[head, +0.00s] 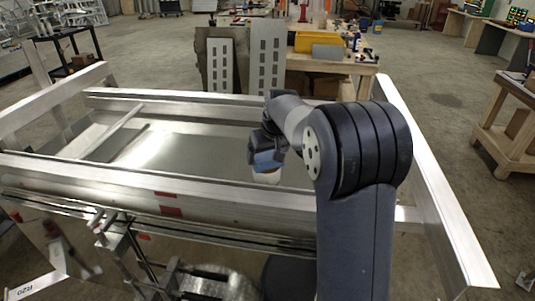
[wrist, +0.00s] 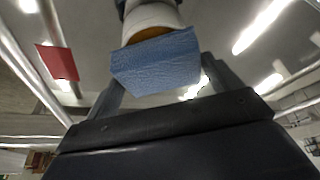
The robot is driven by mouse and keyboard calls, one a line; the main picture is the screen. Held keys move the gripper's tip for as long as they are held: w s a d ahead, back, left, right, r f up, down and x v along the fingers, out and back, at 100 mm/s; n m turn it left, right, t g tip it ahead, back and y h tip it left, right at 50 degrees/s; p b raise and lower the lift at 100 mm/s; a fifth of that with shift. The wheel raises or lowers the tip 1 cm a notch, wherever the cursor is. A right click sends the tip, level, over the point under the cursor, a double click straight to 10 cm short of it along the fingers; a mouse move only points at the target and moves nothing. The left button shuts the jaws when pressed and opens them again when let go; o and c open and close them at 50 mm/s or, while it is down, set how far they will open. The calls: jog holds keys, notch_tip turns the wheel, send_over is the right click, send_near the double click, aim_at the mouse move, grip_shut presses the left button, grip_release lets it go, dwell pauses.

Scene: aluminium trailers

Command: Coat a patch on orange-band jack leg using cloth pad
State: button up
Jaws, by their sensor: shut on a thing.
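My gripper (wrist: 158,72) is shut on a blue textured cloth pad (wrist: 157,58), which spans the gap between the two dark fingers in the wrist view. Just past the pad is a rounded whitish post end (wrist: 150,18) with an orange band (wrist: 152,33), which looks like the orange-band jack leg. The pad overlaps the lower part of the band; I cannot tell whether they touch. In the head view my gripper (head: 266,147) hangs over the trailer bed with the blue pad (head: 265,159). A small whitish and orange end (head: 266,177) shows just below the pad. My arm hides the area to the right.
Aluminium trailer rails (head: 170,184) surround the work area, and a long side rail (head: 430,190) runs at right. A red reflector patch (wrist: 60,62) shows at left in the wrist view. A cluttered workbench (head: 335,62) stands behind. Open floor lies beyond the trailer.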

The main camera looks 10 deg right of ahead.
aim_at(268, 157)
jog(key=shift+f+b, duration=0.35)
jog(key=shift+f, duration=0.25)
dwell(1.4)
notch_tip(268, 157, up, 5)
jog(key=p, duration=0.4)
jog(key=shift+r, duration=1.1)
jog(key=shift+f, duration=0.1)
